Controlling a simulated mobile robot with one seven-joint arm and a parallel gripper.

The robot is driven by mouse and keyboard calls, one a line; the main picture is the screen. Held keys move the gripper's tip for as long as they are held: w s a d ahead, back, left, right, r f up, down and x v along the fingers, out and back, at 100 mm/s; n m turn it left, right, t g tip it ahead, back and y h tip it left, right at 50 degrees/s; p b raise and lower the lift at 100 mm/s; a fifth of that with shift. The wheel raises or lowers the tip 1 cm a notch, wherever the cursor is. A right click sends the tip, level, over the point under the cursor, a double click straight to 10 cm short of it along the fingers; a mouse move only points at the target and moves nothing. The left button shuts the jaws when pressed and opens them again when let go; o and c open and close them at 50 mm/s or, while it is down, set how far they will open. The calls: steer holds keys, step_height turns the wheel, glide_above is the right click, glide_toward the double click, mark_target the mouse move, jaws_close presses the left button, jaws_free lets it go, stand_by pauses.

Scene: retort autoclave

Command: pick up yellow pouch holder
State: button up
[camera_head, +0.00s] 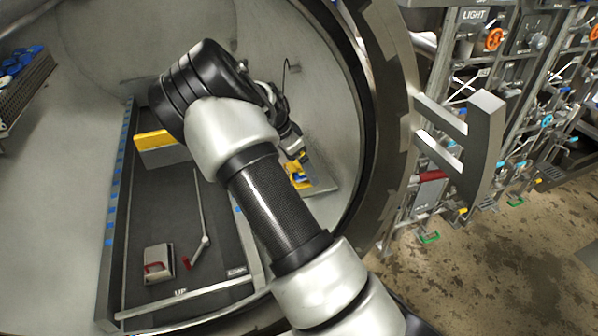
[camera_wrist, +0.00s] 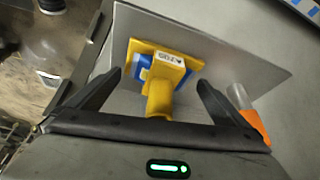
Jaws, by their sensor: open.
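The yellow pouch holder (camera_wrist: 157,97) shows in the wrist view, with a blue part and a white printed label near its top. It stands against a flat grey plate (camera_wrist: 215,60). My gripper (camera_wrist: 162,90) is open, with one finger on each side of the holder and visible space between fingers and holder. In the head view the yellow holder (camera_head: 299,176) is partly hidden behind my arm, inside the round chamber. My gripper (camera_head: 296,150) shows just above it there, small and partly covered.
The round autoclave chamber wall (camera_head: 345,150) surrounds my arm. A dark tray (camera_head: 150,220) holds a yellow-topped block (camera_head: 155,139) and a small box with a red handle (camera_head: 158,263). An orange-and-white object (camera_wrist: 250,112) lies close to the right finger in the wrist view.

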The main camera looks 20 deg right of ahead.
steer(key=shift+r, duration=0.1)
steer(key=c, duration=1.3)
